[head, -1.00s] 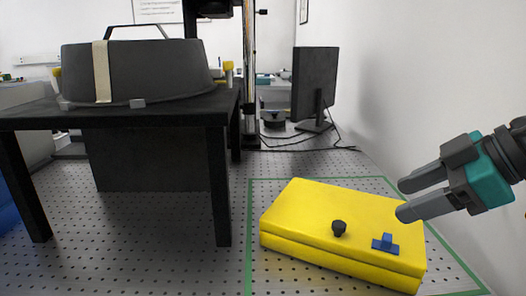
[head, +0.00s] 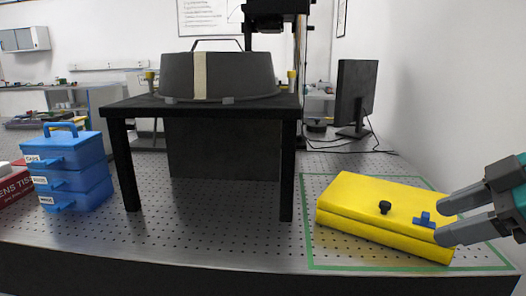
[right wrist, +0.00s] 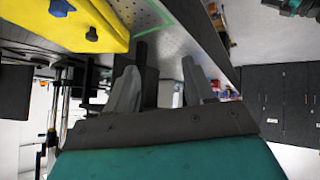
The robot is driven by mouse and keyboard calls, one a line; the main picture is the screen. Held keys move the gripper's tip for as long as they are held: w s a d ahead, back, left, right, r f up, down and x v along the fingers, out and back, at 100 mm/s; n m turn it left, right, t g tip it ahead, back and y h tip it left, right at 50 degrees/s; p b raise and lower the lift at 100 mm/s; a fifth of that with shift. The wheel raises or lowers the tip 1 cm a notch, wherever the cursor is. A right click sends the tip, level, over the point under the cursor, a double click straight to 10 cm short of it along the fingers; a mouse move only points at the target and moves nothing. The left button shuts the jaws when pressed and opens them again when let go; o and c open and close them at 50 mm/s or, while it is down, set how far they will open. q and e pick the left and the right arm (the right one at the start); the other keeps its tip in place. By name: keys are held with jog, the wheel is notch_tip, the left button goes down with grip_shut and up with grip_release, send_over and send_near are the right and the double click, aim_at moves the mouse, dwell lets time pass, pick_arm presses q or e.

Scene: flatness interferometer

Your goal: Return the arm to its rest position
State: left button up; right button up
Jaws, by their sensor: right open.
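My right gripper (head: 441,220) is at the right edge of the head view, its two grey fingers apart and nothing between them. It also shows in the right wrist view (right wrist: 157,88), with a gap between the fingers. In the head view the fingertips overlap the right end of a yellow case (head: 365,195); I cannot tell if they touch it. The yellow case also shows at the top left of the right wrist view (right wrist: 95,12). A black knob (head: 385,207) and a blue piece (head: 424,219) are on its top.
Green tape (head: 307,235) frames the yellow case on the perforated table (head: 215,225). A black stand (head: 130,108) carries a dark round housing (head: 235,75). Blue drawers (head: 68,170) stand at the left, a monitor (head: 355,95) behind. The wall is close on the right.

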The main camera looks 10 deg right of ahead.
jog(key=w+a+f+m+t+y, duration=0.1)
jog(key=w+a+f+m+t, duration=0.1)
jog(key=w+a+f+t, duration=0.65)
jog(key=s+d+f+m+g+h, duration=0.1)
jog(key=s+f+m+g+h, duration=0.15)
jog(key=f, duration=0.45)
jog(key=s+f+m+g+h, duration=0.2)
jog(key=s+f+m+h, duration=0.15)
jog(key=f, duration=0.35)
jog(key=s+a+f+g, duration=0.2)
jog(key=s+f+g, duration=0.25)
jog(key=s, duration=0.25)
jog(key=s+a+f+g, duration=0.25)
jog(key=s+f, duration=0.25)
jog(key=s, duration=0.3)
pick_arm(q)
jog(key=r+p, duration=0.1)
jog(key=p, duration=0.1)
jog(key=s+a+r+p, duration=0.1)
jog(key=p, duration=0.1)
jog(key=shift+a+r+y, duration=0.2)
jog(key=shift+r+y, duration=0.1)
pick_arm(e)
jog(key=w+a+f+t+y, duration=0.1)
jog(key=w+a+f+t, duration=0.1)
jog(key=w+f+t, duration=0.3)
jog(key=w+t, duration=0.1)
jog(key=w, duration=0.1)
jog(key=shift+w, duration=0.4)
